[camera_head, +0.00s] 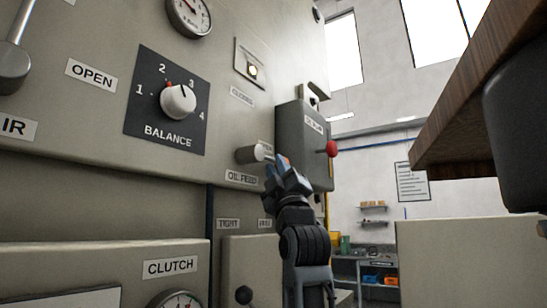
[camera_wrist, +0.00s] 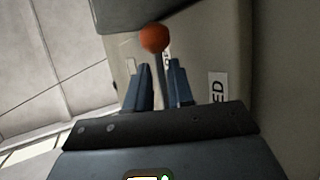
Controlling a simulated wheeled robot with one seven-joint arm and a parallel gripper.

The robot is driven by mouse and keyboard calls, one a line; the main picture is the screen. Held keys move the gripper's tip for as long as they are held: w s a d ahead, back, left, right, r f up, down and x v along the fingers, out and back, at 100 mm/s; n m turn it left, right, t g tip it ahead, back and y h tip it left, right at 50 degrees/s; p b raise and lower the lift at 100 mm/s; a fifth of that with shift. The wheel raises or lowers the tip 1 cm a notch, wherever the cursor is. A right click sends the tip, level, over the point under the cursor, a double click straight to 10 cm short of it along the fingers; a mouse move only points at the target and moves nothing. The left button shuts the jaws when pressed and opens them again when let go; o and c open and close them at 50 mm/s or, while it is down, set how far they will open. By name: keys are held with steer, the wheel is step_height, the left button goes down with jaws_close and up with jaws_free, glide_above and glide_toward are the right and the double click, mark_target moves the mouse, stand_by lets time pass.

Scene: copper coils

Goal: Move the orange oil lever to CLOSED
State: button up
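In the wrist view an orange ball (camera_wrist: 153,38) tops a thin dark stem that runs down between the two fingers of my gripper (camera_wrist: 158,72). The fingers are apart, with a gap visible around the stem; the ball is beyond the fingertips. In the head view my gripper (camera_head: 277,168) is by the grey oil feed hub (camera_head: 250,154), above the OIL FEED label (camera_head: 242,177). My gripper hides the area just right of the hub. The CLOSED label (camera_head: 242,97) is above; a label right of the hub is partly hidden.
A dark grey box (camera_head: 303,140) juts out to the right, with a red ball (camera_head: 332,148) at its side; I cannot tell whether this is the wrist view's ball. A balance dial (camera_head: 178,101) is to the left. A wooden edge (camera_head: 470,95) overhangs at right.

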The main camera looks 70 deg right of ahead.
mark_target(275, 162)
steer(key=shift+p+x, duration=0.4)
steer(key=shift+x, duration=1.2)
steer(key=shift+a, duration=0.1)
jaws_close()
